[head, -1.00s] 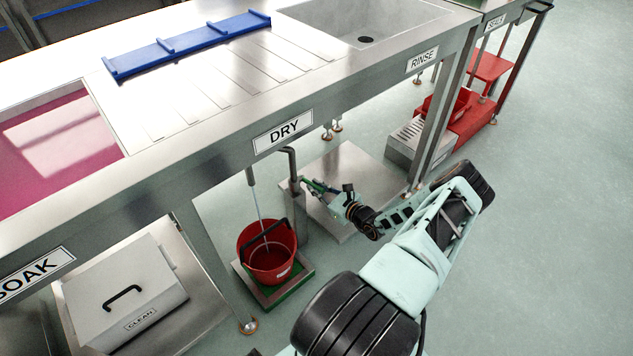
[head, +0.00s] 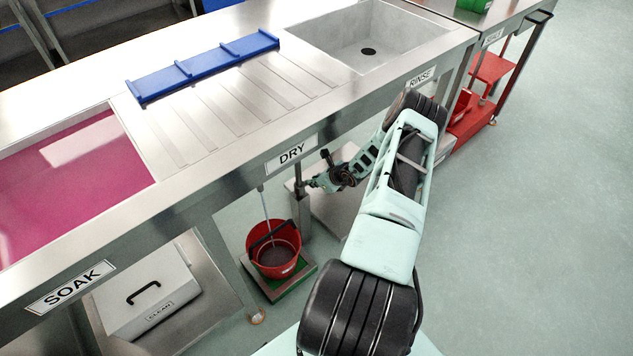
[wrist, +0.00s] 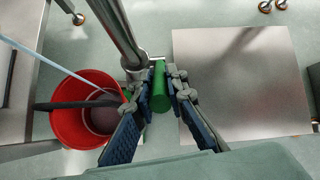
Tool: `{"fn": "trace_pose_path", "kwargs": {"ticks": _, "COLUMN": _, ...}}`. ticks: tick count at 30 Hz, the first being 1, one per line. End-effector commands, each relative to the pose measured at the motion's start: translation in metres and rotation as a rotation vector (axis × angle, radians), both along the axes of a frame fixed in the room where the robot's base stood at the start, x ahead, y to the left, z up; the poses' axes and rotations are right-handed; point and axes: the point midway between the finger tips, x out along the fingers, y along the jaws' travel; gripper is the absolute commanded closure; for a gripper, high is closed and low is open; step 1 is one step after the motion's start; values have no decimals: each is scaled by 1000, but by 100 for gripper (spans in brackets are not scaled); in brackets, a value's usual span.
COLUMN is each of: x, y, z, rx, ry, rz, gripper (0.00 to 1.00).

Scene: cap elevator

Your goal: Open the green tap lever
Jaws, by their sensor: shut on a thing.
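The green tap lever (wrist: 160,88) shows in the wrist view as a short green bar beside a vertical steel pipe (wrist: 118,32). My gripper (wrist: 164,80) is shut on it, with one finger on each side. In the head view my gripper (head: 312,184) is at the tap's steel post (head: 301,204), below the DRY sign, and the lever is mostly hidden by it. A red bucket (head: 273,262) stands left of the post, and a thin pale line, hose or stream, runs down into it.
The bucket stands on a green-topped platform (head: 303,279). A flat steel plate (wrist: 240,85) lies right of the lever in the wrist view. The floor (head: 530,240) on the right is clear.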

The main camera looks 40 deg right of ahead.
Motion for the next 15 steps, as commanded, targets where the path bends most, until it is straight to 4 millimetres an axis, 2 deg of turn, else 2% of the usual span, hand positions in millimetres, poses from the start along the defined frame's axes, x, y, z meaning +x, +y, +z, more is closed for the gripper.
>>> {"fn": "trace_pose_path", "kwargs": {"ticks": 15, "x": 3, "y": -1, "z": 2, "rx": -8, "ry": 74, "rz": -2, "gripper": 100}}
